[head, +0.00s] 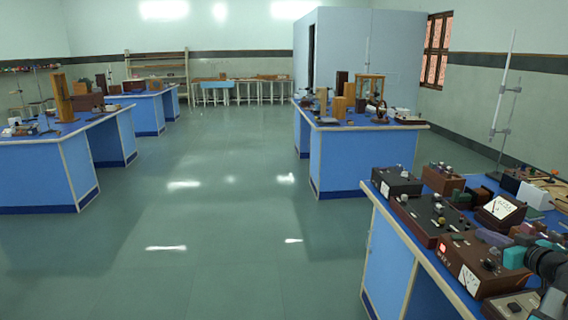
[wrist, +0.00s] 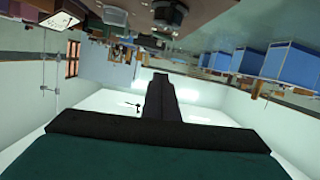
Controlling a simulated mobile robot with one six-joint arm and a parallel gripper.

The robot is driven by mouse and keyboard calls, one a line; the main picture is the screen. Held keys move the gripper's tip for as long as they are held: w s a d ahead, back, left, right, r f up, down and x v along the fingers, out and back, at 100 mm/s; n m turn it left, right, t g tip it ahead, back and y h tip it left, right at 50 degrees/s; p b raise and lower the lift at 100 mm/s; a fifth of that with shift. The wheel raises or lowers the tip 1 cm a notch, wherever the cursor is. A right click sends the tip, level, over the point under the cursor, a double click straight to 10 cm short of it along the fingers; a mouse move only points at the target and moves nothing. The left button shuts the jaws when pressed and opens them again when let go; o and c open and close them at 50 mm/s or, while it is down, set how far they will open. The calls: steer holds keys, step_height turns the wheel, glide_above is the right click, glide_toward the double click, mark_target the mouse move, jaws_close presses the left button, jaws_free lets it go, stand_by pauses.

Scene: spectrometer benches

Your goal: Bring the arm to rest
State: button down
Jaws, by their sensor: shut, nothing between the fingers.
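Part of my arm (head: 540,258), teal and dark grey, shows at the lower right edge of the head view, over the bench with instruments. My gripper (wrist: 160,80) shows in the wrist view as a dark shape rising from the bottom. Its fingers are together with nothing between them. The wrist view is upside down, with the benches along its top and the pale ceiling behind the fingers. The gripper itself cannot be made out in the head view.
The near right bench (head: 384,262) is crowded with brown meter boxes (head: 470,258), a white box (head: 535,196) and a tall metal stand (head: 503,90). Other blue benches stand at the left (head: 40,175) and centre right (head: 355,160). The green floor (head: 215,220) between them is clear.

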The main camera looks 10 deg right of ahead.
steer(key=w+a+f+n+g+y, duration=0.1)
steer(key=w+a+f+y, duration=0.1)
steer(key=w+a+f, duration=0.5)
steer(key=w+a+f+n+g+y, duration=0.1)
steer(key=w+a+f+y, duration=0.2)
steer(key=a, duration=0.5)
steer(key=w+a+f+n+g+y, duration=0.1)
steer(key=w+a+f, duration=0.4)
steer(key=a+f, duration=0.25)
steer(key=s+a+f+n+g+y+p, duration=0.1)
steer(key=a+f+g, duration=0.2)
steer(key=a+f, duration=0.7)
steer(key=s+a+f+n+g+y, duration=0.1)
steer(key=a+f+g+y, duration=0.1)
steer(key=a+f, duration=0.8)
steer(key=s+a+f+g+h, duration=0.1)
steer(key=s+a+f+g, duration=0.7)
steer(key=s+a+f, duration=0.95)
steer(key=s+a+f+g+h+p, duration=0.1)
steer(key=s+f+g+h, duration=0.25)
steer(key=s, duration=1.05)
steer(key=s+d+f+m+g+h, duration=0.1)
steer(key=s+d+m+h, duration=0.2)
steer(key=s+d+m, duration=0.1)
steer(key=shift+d+m, duration=0.5)
steer(key=shift+d, duration=0.8)
steer(key=shift+f, duration=0.1)
